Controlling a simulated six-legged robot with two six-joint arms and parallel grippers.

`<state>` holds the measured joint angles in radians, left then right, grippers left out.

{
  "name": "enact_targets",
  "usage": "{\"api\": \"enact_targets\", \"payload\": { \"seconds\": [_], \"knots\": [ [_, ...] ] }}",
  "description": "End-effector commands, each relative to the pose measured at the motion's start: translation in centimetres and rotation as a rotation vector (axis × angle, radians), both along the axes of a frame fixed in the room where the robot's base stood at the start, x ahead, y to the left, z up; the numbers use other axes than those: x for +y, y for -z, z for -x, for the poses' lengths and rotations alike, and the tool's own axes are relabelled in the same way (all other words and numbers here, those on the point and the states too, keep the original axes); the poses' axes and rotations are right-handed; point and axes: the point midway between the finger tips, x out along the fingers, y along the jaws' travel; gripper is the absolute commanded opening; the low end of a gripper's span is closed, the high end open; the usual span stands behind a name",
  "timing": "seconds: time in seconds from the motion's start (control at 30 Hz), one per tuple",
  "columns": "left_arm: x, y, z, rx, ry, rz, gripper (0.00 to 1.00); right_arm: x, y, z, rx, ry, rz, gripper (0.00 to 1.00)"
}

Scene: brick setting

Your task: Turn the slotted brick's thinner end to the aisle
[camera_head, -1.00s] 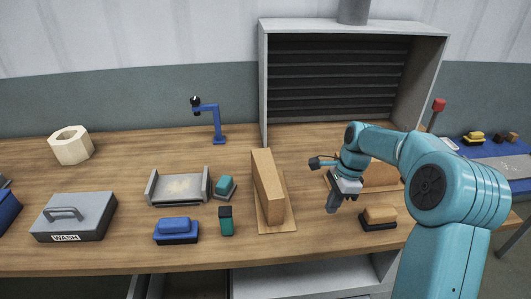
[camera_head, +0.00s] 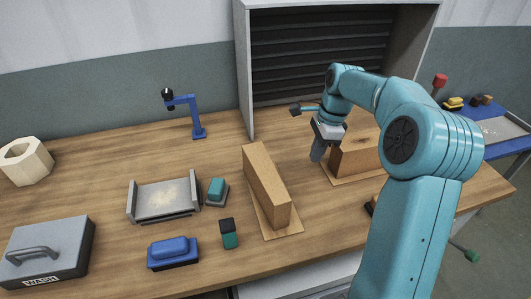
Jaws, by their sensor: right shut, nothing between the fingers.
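One long tan brick (camera_head: 265,184) stands on a thin wooden board (camera_head: 284,228) mid-bench, running from back left to front right. A second tan brick (camera_head: 355,160) stands on another board (camera_head: 341,179) to the right, partly hidden behind my right arm. I cannot make out a slot in either, or which end is thinner. My right gripper (camera_head: 317,154) is shut and empty, pointing down just left of the second brick; I cannot tell whether it touches it. My left gripper is not in view.
A grey tray (camera_head: 131,203), a teal-topped block (camera_head: 217,190), a blue brush (camera_head: 173,252) and a grey WASH box (camera_head: 83,254) lie to the left. A blue stand (camera_head: 197,119) and a slatted grey hood (camera_head: 243,80) are behind. Bench between the two boards is clear.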

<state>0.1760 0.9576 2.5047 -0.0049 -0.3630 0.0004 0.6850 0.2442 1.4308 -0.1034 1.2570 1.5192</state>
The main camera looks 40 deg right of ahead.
Motion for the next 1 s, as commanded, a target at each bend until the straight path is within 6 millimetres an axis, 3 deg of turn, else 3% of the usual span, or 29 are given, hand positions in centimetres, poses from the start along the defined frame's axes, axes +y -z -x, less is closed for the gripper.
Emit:
{"api": "enact_targets", "payload": {
  "seconds": [0.23,0.73,0.87,1.0],
  "knots": [
    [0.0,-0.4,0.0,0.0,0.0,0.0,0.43,1.6,-0.2,-0.5,-0.001,-0.001,-0.001,0.0],
    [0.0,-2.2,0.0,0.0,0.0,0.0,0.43,9.8,-0.2,-6.5,0.0,-0.003,0.0,0.0],
    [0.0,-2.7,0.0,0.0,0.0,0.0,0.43,10.0,0.7,-6.7,0.003,0.003,-0.001,0.0],
    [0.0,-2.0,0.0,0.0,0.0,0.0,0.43,9.9,1.6,-6.9,0.0,0.002,0.001,0.0]
  ]
}}
